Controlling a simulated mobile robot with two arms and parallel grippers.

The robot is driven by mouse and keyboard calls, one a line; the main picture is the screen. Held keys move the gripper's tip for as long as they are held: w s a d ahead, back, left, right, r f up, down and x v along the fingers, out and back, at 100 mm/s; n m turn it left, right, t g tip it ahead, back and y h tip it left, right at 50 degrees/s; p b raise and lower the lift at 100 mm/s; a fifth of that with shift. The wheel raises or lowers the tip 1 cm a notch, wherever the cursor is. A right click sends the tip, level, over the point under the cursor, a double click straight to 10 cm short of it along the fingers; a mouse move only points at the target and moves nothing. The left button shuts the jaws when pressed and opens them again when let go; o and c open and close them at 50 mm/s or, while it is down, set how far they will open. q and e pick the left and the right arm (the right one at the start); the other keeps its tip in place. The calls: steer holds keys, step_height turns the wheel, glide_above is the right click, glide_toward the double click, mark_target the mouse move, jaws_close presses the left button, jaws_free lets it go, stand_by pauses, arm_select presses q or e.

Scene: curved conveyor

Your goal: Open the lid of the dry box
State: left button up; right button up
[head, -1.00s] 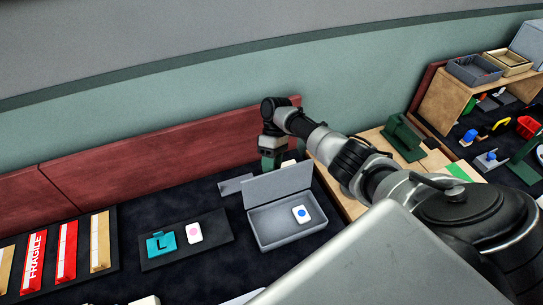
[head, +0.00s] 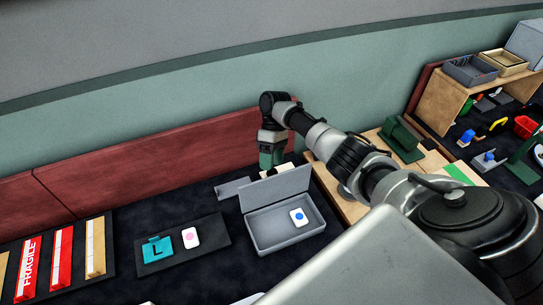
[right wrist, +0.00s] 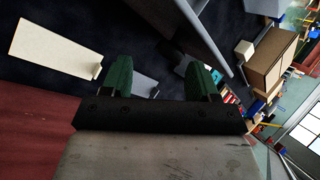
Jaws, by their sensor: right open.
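The dry box (head: 262,240) is a shallow grey open-topped box on the dark table in the head view. A white card with a blue dot (head: 299,217) lies inside it. Its grey lid (head: 275,190) stands up along the back edge, raised and leaning backward. My right gripper (head: 271,165) points down just behind the lid. Whether it touches the lid I cannot tell. In the right wrist view its two green fingers (right wrist: 161,78) are apart with nothing held between them. A large grey panel edge (right wrist: 206,30), likely the lid, passes beyond them. My left gripper is not seen.
A dark tray (head: 212,232) with a teal L piece (head: 157,249) and a pink-dotted card (head: 191,238) lies left of the box. A flat grey plate (head: 232,188) lies behind. A red-brown wall panel (head: 130,165) bounds the back. A wooden shelf (head: 447,97) stands right.

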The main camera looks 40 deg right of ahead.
steer(key=v, duration=0.8)
steer(key=shift+b, duration=0.35)
steer(key=shift+s+f, duration=0.1)
